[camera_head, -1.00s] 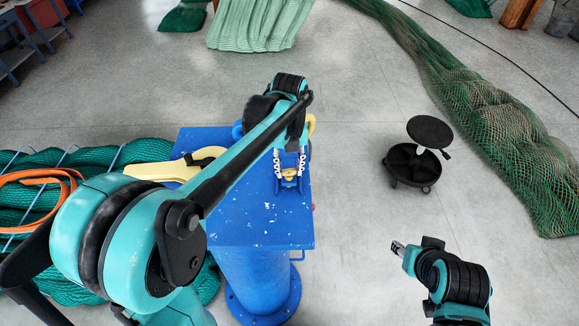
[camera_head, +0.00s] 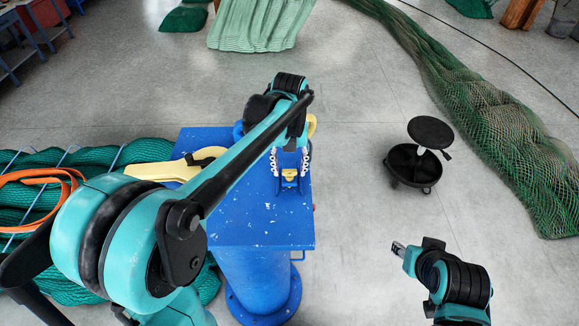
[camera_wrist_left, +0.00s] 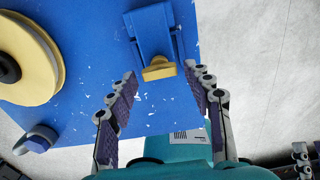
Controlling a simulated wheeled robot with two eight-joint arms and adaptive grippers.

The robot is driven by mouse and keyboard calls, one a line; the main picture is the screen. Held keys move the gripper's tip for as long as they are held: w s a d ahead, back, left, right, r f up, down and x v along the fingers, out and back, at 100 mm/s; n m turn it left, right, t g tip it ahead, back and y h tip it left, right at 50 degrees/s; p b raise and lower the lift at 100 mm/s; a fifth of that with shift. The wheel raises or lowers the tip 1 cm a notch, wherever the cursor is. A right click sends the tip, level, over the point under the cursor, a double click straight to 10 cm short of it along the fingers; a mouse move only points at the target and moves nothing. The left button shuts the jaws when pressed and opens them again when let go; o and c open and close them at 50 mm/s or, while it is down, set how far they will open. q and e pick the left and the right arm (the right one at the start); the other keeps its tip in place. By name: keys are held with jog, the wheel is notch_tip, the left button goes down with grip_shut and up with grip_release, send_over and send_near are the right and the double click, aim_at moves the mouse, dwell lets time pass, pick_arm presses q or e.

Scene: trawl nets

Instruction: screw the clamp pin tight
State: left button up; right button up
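The clamp pin has a yellow head (camera_wrist_left: 158,68), seen small in the head view (camera_head: 290,173). It sits at the end of a blue clamp (camera_wrist_left: 151,25) on the blue stand top (camera_head: 260,222). My left gripper (camera_head: 289,167) is over the right part of the stand. In the left wrist view its two fingers (camera_wrist_left: 160,72) are spread on either side of the pin head, with visible gaps and no contact. My right gripper (camera_head: 398,248) is at the lower right, away from the stand; its fingers are too small to judge.
A yellow part (camera_head: 160,171) lies at the stand's left; a round yellow wheel (camera_wrist_left: 28,60) shows in the wrist view. Green netting and an orange rope (camera_head: 40,178) lie left. A wheeled stool (camera_head: 430,132) and long net (camera_head: 480,105) are right. Floor between is clear.

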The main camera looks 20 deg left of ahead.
aim_at(289, 171)
pick_arm(q)
notch_tip(289, 171, up, 12)
dwell(0.7)
jog(key=shift+f, duration=0.1)
dwell(0.3)
